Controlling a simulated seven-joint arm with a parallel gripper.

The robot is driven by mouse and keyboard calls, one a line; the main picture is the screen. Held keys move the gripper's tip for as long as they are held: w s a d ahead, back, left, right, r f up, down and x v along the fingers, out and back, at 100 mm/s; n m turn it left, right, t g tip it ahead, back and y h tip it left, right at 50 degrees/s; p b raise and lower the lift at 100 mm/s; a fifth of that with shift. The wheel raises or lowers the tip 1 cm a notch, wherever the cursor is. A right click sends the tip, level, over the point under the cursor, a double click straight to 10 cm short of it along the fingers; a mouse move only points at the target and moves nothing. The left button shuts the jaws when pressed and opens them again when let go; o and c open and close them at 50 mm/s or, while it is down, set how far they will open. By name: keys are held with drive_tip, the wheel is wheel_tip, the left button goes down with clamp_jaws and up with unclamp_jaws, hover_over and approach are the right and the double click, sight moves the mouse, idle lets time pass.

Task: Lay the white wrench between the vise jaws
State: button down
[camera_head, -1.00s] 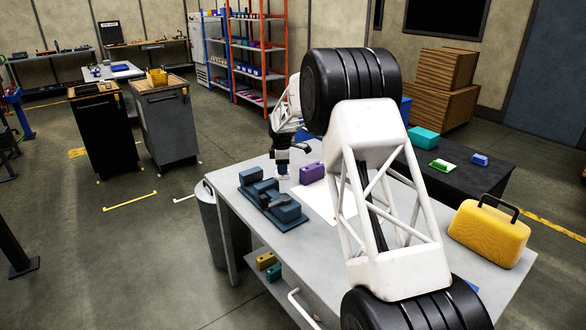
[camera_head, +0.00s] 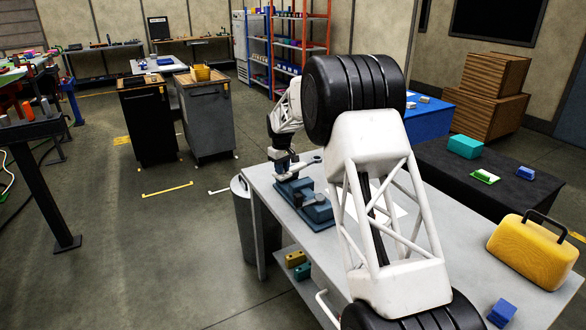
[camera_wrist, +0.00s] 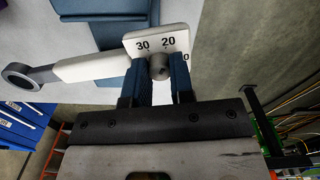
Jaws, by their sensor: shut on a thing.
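The white wrench (camera_wrist: 95,67) lies across the wrist view, with a dark ring end at left and a white plate marked 30 and 20 at right. My gripper (camera_wrist: 158,85) is shut on the wrench, its two blue fingers at either side of a grey round knob by the plate. The blue-grey vise (camera_head: 316,211) stands on the table in the head view, my gripper (camera_head: 284,174) over its far end. Part of a blue-grey body, likely the vise, shows behind the wrench in the wrist view (camera_wrist: 105,8). I cannot tell whether the wrench touches it.
The grey table (camera_head: 265,205) carries a yellow case (camera_head: 533,252) and a blue block (camera_head: 502,312) at right. My arm hides the table's middle. A grey bin (camera_head: 246,220) stands at the table's left edge. A black table (camera_head: 460,178) stands behind.

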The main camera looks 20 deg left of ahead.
sight(272, 174)
drive_tip(key=shift+s+a+m, duration=0.25)
drive_tip(key=shift+a+m, duration=0.15)
drive_tip(key=shift+a, duration=0.2)
drive_tip(key=shift+s+a+m, duration=0.25)
drive_tip(key=shift+a+m, duration=0.15)
drive_tip(key=shift+a, duration=0.2)
drive_tip(key=shift+s+a+m, duration=0.25)
drive_tip(key=shift+a+m, duration=0.15)
drive_tip(key=shift+a, duration=0.2)
drive_tip(key=shift+f, duration=0.1)
drive_tip(key=shift+f, duration=3.2)
drive_tip(key=c, duration=0.9)
unclamp_jaws()
drive_tip(key=shift+f, duration=0.1)
wheel_tip(272, 174, up, 8)
